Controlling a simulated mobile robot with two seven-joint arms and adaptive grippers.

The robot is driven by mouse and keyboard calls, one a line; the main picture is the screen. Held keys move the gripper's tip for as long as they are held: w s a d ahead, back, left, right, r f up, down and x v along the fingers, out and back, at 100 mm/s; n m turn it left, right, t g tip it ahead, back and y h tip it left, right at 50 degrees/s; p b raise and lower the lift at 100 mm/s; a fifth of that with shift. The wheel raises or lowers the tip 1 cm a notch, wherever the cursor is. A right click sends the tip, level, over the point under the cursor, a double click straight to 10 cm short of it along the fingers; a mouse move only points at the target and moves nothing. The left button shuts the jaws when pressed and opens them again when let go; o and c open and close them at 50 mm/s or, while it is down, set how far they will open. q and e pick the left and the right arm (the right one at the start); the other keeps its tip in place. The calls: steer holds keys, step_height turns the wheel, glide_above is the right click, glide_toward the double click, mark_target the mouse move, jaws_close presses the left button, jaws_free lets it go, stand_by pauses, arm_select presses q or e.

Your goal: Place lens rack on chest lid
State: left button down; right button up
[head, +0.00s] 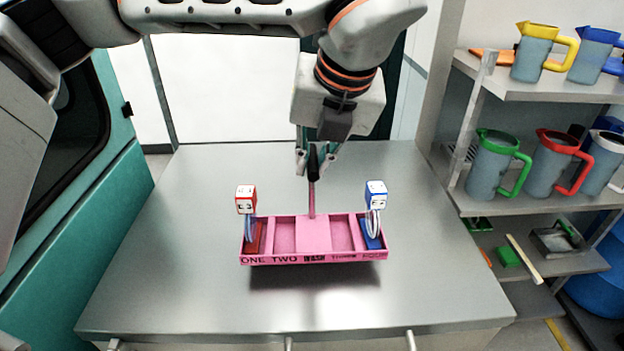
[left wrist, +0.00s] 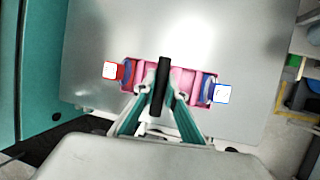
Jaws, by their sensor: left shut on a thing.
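The pink lens rack (head: 286,259) has a row of slots with lettering along its front, reading "ONE TWO" at the left. A red-trimmed cube (head: 246,199) on a clear loop stands at its left end, and a blue-trimmed cube (head: 376,194) at its right end. My left gripper (head: 313,170) is shut on the rack's upright pink handle. A shadow lies under the rack on the grey metal surface (head: 200,290), so it appears held a little above it. The left wrist view also shows the rack (left wrist: 195,80) between the fingers. My right gripper is not in view.
The grey top is otherwise bare, with free room on all sides of the rack. Shelves (head: 560,203) with several coloured-handled jugs stand at the right. A teal cabinet (head: 100,200) stands at the left.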

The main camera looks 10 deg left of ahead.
arm_select(q)
step_height(320, 180, down, 4)
steer(key=shift+r, duration=0.1)
stand_by(0.4)
steer(key=c, duration=2.1)
jaws_free()
steer(key=b+v, duration=0.1)
steer(key=v, duration=1.1)
steer(key=shift+d, duration=0.1)
steer(key=shift+s, duration=0.1)
